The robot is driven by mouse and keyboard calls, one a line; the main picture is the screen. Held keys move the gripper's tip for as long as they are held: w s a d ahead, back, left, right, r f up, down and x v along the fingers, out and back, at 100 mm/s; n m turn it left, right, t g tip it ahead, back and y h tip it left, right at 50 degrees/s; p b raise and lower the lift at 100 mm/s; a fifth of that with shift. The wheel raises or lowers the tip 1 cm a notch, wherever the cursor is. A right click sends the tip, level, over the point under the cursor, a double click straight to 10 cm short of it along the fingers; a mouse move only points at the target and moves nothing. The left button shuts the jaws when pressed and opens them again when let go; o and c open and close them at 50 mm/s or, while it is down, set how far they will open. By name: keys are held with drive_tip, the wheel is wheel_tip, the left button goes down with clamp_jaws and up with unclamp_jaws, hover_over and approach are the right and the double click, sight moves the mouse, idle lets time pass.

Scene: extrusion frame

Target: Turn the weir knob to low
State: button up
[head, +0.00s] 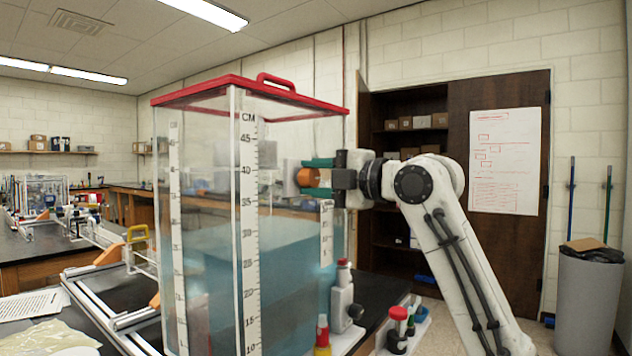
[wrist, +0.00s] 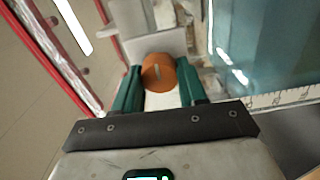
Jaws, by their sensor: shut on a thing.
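The orange round weir knob (head: 306,177) sits at the right side of the clear water tank (head: 247,83), seen through or beside its wall. In the wrist view the knob (wrist: 158,72) faces me with a short pale mark, close to upright and slightly tilted. A pale grey plate (wrist: 155,45) lies behind it. My gripper (head: 314,178) comes in level from the right with its teal fingers above and below the knob. In the wrist view the fingers (wrist: 158,84) press on both sides of it. I cannot read any low or high label.
The tank has a red lid with a handle (head: 276,82) and centimetre scales; blue water fills its lower part. A grey bin (head: 587,300) stands at the far right. Open floor lies between.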

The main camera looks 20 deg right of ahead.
drive_tip(key=shift+f+n, duration=0.2)
drive_tip(key=shift+n, duration=0.1)
idle(0.4)
drive_tip(key=o, duration=1.1)
drive_tip(key=shift+r, duration=0.15)
drive_tip(key=shift+c, duration=0.2)
drive_tip(key=b+v, duration=0.1)
drive_tip(key=v, duration=0.9)
drive_tip(key=shift+s+d, duration=0.25)
drive_tip(key=shift+s, duration=0.05)
